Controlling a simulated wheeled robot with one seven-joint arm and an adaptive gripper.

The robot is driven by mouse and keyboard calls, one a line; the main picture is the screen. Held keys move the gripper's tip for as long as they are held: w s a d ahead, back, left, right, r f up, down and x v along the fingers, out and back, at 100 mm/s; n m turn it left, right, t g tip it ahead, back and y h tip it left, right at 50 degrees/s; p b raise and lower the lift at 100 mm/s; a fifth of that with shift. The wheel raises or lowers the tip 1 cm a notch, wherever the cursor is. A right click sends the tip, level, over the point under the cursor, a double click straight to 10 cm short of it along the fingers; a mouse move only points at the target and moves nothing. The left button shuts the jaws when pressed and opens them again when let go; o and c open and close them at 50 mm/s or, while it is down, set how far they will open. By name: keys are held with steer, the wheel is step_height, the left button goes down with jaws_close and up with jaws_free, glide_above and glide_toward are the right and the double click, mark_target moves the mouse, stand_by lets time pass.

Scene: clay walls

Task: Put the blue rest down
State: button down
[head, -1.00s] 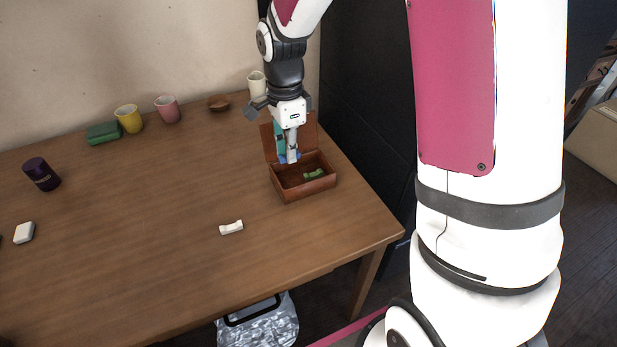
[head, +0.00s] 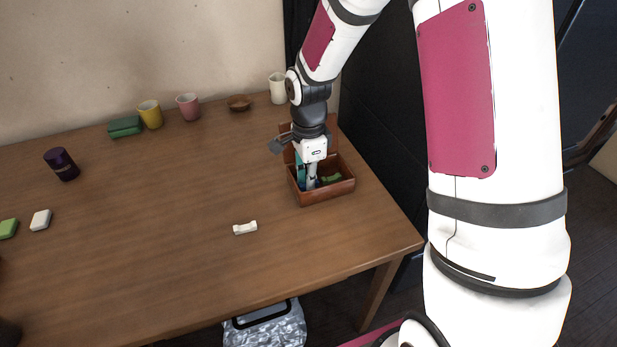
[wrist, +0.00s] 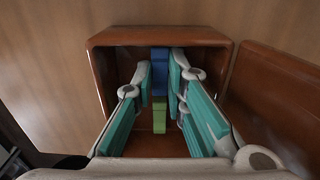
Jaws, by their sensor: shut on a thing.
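The brown wooden box (head: 325,194) stands open on the table, its lid tipped up at the back. My gripper (head: 311,182) reaches down into the box's left part; its fingertips are partly hidden by the front wall. The wrist view shows my gripper (wrist: 161,78) with its teal fingers shut on the blue rest (wrist: 159,86), a small blue block, inside the box outline. How close its underside is to the floor is hidden. A green rest (head: 332,178) lies in the box to the right; it also shows in the wrist view (wrist: 159,116), in line with the blue one.
A white rest (head: 245,228) lies on the table in front of the box. Cups, a brown bowl (head: 239,103) and a green case (head: 125,126) stand along the back. A dark cylinder (head: 62,164) is at left. The table middle is clear.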

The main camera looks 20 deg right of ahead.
steer(key=c, duration=1.6)
jaws_free()
steer(key=s+r+n+p, duration=0.1)
steer(key=s+r+n, duration=0.15)
steer(key=r, duration=0.65)
steer(key=s+r+n+p, duration=0.1)
steer(key=s+r+p, duration=0.15)
steer(key=r, duration=0.65)
steer(key=s+r+n, duration=0.3)
steer(key=s+n, duration=0.4)
steer(key=s, duration=0.6)
steer(key=s+r+n+t, duration=0.1)
steer(key=s+n, duration=0.6)
steer(key=s, duration=0.7)
steer(key=shift+r+b, duration=0.4)
steer(key=shift+r, duration=0.5)
steer(key=shift+s, duration=0.1)
